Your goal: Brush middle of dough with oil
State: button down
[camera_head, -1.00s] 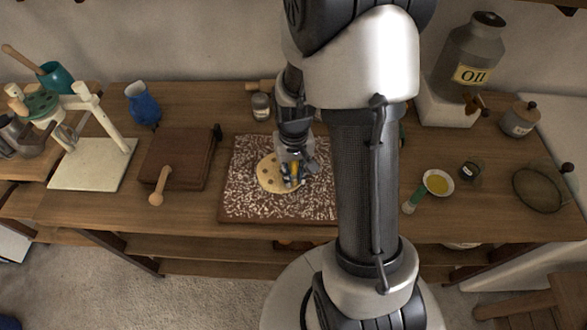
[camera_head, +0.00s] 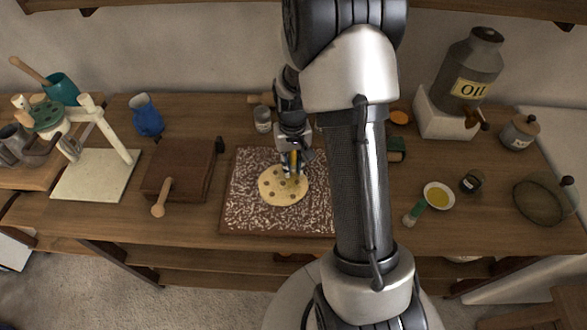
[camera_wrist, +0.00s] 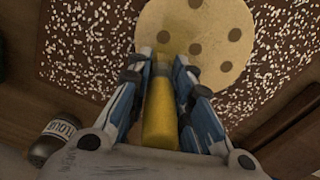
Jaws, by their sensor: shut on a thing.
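The dough (camera_head: 283,190) is a round, pale disc with several dark round spots. It lies on a floured brown board (camera_head: 245,212) in the head view, and part of it shows at the top of the wrist view (camera_wrist: 200,60). My gripper (camera_head: 291,160) is over the dough's upper part. It is shut on a yellow-handled tool (camera_wrist: 160,115), probably the brush, which points toward the dough. A small bowl of yellow oil (camera_head: 438,195) stands to the right of my arm.
An oil can (camera_head: 468,70) stands on a white block at the back right. A flour jar (camera_wrist: 55,140) is near my gripper. A brown wooden box or press (camera_head: 178,170) is left of the board. A green-capped bottle (camera_head: 413,214) lies beside the bowl.

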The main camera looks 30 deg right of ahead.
jog(key=shift+w+d, duration=0.1)
jog(key=shift+w, duration=0.1)
jog(key=shift+w+a, duration=0.4)
jog(key=shift+a, duration=0.35)
jog(key=shift+w+a, duration=0.35)
jog(key=shift+a, duration=0.35)
jog(key=shift+s+a, duration=0.6)
jog(key=shift+s, duration=0.55)
jog(key=shift+s+a, duration=0.55)
jog(key=shift+s, duration=0.6)
jog(key=shift+s+a, duration=0.6)
jog(key=shift+s, duration=0.55)
jog(key=shift+w, duration=0.1)
